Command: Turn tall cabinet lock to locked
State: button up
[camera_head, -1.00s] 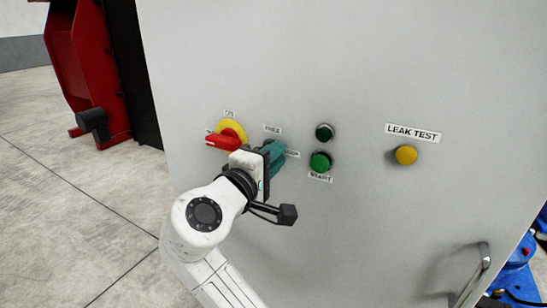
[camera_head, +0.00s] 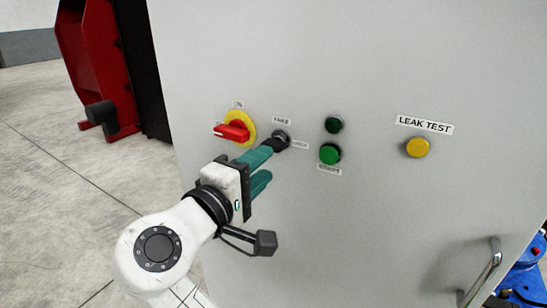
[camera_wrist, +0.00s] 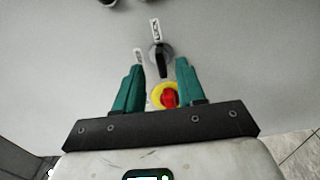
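The tall cabinet lock is a small dark knob (camera_head: 280,140) on the grey cabinet front, with one label above it and another to its right. In the wrist view the knob (camera_wrist: 161,57) has a black bar lying roughly in line with the label that seems to read LOCK (camera_wrist: 155,29); its exact angle is hard to tell. My gripper (camera_head: 267,166) has teal fingers, spread apart with nothing between them. It is in front of and below the knob in the head view. In the wrist view the knob shows between and beyond the fingertips, seemingly untouched.
A red rotary switch on a yellow plate (camera_head: 236,129) is close on the left of the knob. Two green buttons (camera_head: 330,153) and a yellow LEAK TEST button (camera_head: 417,148) are to the right. A metal handle (camera_head: 483,271) sticks out at lower right.

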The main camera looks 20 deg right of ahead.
jog(key=shift+v, duration=1.45)
jog(key=s+d+f+m+g+y, duration=0.1)
jog(key=s+d+f+g+y, duration=0.2)
jog(key=f, duration=0.6)
jog(key=s+d+f+m+g+y+p, duration=0.1)
jog(key=s+d+f+y, duration=0.15)
jog(key=d+f, duration=0.5)
jog(key=s+d+f+g+y, duration=0.2)
jog(key=s+d+f, duration=0.15)
jog(key=f, duration=0.75)
jog(key=s+f+m+g+y, duration=0.1)
jog(key=s+f+m+y, duration=0.1)
jog(key=s+f, duration=0.4)
jog(key=s+f+m+g+y, duration=0.2)
jog(key=s+f+y, duration=0.3)
jog(key=s, duration=1.1)
jog(key=shift+d+f+m+g+p, duration=0.35)
jog(key=shift+f+m+p, duration=0.1)
jog(key=shift+f+m, duration=0.2)
jog(key=shift+w, duration=0.1)
